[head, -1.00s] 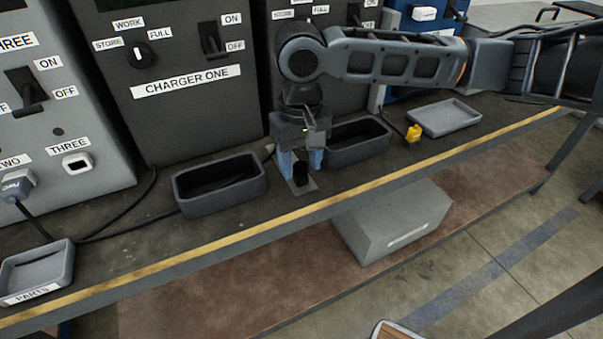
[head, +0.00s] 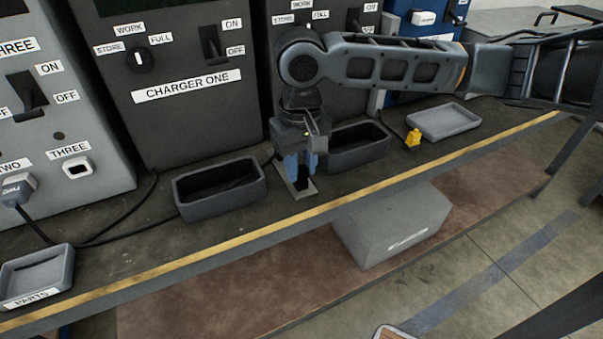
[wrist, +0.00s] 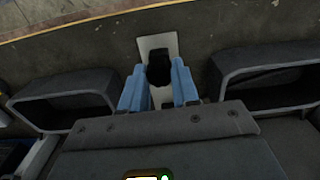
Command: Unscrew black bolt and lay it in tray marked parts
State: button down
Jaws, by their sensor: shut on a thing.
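The black bolt (wrist: 159,68) stands on a light plate (wrist: 146,42) on the bench, seen in the wrist view between the blue fingers. My gripper (head: 299,180) points down over the plate, and its fingers (wrist: 160,88) are shut on the bolt from both sides. In the head view the bolt (head: 301,184) is mostly hidden by the fingers. The tray marked PARTS (head: 36,290) sits at the bench's far left front; it looks empty.
Dark bins stand close on both sides of my gripper, one left (head: 222,208) and one right (head: 357,162). A grey tray (head: 443,137) and a yellow connector (head: 412,139) are farther right. Charger cabinets (head: 170,90) line the back. A cable (head: 118,232) runs behind the PARTS tray.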

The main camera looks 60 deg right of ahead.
aim_at(300, 169)
jog(key=n, duration=0.4)
jog(key=shift+n, duration=0.4)
jog(key=n, duration=0.4)
jog(key=shift+r, duration=0.1)
jog(key=shift+r, duration=0.1)
jog(key=shift+r+p, duration=2.35)
jog(key=shift+p, duration=0.05)
jog(key=shift+w, duration=0.1)
